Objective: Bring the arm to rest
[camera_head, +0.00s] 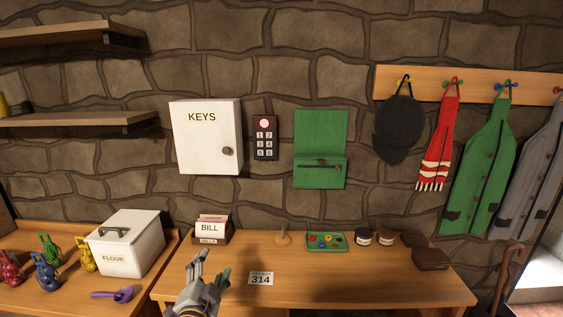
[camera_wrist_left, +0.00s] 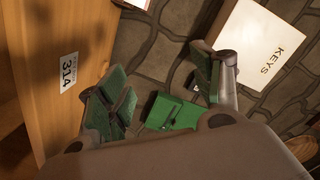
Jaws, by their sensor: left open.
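My left gripper (camera_head: 212,271) is in the head view, above the front left part of the wooden table (camera_head: 370,288). Its fingers point up and it is open, with nothing between them. In the left wrist view its two green-padded fingers (camera_wrist_left: 165,90) stand wide apart, and the green wall pouch (camera_wrist_left: 172,113) shows beyond them. My right gripper is in neither view.
On the table are a bill box (camera_head: 210,230), a card reading 314 (camera_head: 261,279), a green tray (camera_head: 326,249), jars (camera_head: 363,237) and a brown wallet (camera_head: 431,259). A flour bin (camera_head: 127,242) stands left. A key cabinet (camera_head: 205,140) and keypad (camera_head: 265,138) hang behind.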

